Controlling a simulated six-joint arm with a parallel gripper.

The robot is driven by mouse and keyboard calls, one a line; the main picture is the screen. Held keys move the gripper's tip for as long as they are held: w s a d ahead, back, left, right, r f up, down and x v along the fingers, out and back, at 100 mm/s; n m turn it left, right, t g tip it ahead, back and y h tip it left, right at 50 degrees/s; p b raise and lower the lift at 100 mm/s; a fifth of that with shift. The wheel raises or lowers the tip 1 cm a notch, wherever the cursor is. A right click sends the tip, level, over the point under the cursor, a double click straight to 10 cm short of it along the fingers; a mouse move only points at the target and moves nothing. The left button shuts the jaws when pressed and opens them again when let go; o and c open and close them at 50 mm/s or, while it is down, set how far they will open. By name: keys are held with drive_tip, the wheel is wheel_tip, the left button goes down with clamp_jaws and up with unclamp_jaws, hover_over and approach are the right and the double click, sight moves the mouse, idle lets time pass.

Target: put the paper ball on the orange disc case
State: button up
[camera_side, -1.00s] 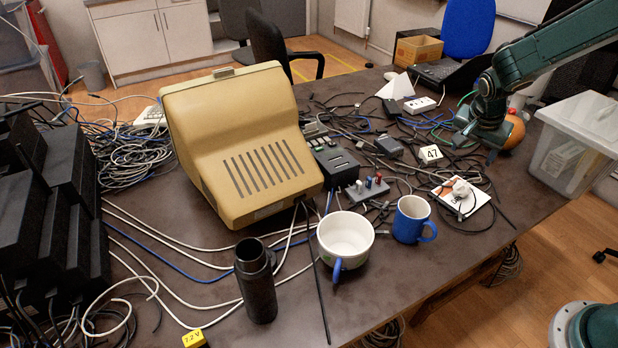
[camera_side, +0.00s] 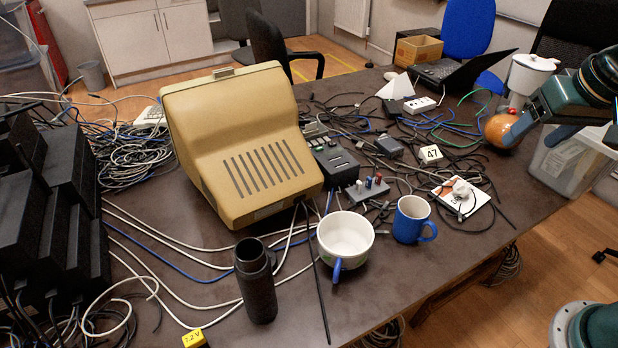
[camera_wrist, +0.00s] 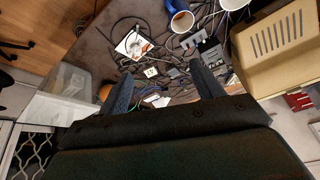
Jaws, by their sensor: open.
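The disc case (camera_side: 475,205), white with orange print, lies flat on the table right of the blue mug. A crumpled white paper ball (camera_side: 460,189) rests on top of it, with a dark cable running around and across the case. The case also shows in the wrist view (camera_wrist: 127,48); the ball is too small to make out clearly there. My gripper (camera_side: 533,133) is open and empty, raised at the right side of the table, apart from the case and ball. In the wrist view, its two fingers (camera_wrist: 163,86) stand wide apart with nothing between them.
An orange sphere (camera_side: 497,131) stands beside my gripper, partly behind a finger. A clear lidded bin (camera_side: 568,165) is at the right edge. A blue mug (camera_side: 408,222), a white cup (camera_side: 345,238) and a beige monitor (camera_side: 240,150) stand left of the case. Cables cover the table's back.

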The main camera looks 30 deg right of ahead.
drive_tip(key=s+a+r+n+t+y, duration=0.1)
drive_tip(key=s+a+n, duration=0.2)
drive_tip(key=s, duration=0.6)
drive_tip(key=shift+a+r+n, duration=0.15)
drive_tip(key=shift+n, duration=0.65)
